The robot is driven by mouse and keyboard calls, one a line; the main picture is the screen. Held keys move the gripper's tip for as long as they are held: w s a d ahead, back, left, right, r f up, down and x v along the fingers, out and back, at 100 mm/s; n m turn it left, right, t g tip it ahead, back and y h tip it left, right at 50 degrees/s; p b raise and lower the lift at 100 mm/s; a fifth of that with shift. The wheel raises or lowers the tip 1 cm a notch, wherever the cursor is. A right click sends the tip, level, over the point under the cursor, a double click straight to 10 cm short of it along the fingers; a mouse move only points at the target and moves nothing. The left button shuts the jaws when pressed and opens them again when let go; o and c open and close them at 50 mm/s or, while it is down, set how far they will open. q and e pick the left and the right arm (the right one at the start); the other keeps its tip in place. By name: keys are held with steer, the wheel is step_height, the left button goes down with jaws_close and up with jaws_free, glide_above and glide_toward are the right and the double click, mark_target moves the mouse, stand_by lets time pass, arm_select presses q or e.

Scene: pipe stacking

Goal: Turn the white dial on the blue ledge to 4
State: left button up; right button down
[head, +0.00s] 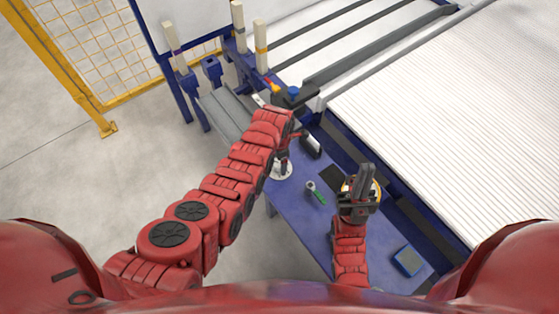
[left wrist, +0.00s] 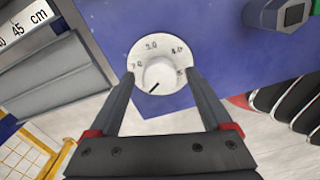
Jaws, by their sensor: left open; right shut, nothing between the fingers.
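The white dial (left wrist: 145,50) lies on the blue ledge (left wrist: 220,40), near its edge. Its round knob (left wrist: 160,74) has a short dark line pointing to the lower left in the left wrist view. Printed numbers ring the dial; one at the upper right looks like 4.0, others are blurred. My left gripper (left wrist: 160,78) is open, with one finger on each side of the knob; contact is unclear. In the head view the dial (head: 282,172) shows below my left gripper (head: 284,160), partly hidden by it. My right gripper (head: 365,175) is shut and empty over the ledge.
A grey and green part (head: 317,193) lies between the grippers. A blue tray (head: 408,260) sits at the ledge's near right. A white slatted surface (head: 450,120) stands to the right. Posts (head: 260,45) and a yellow fence (head: 80,70) stand at the far left.

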arm_select(q)
jaws_close()
stand_by(0.4)
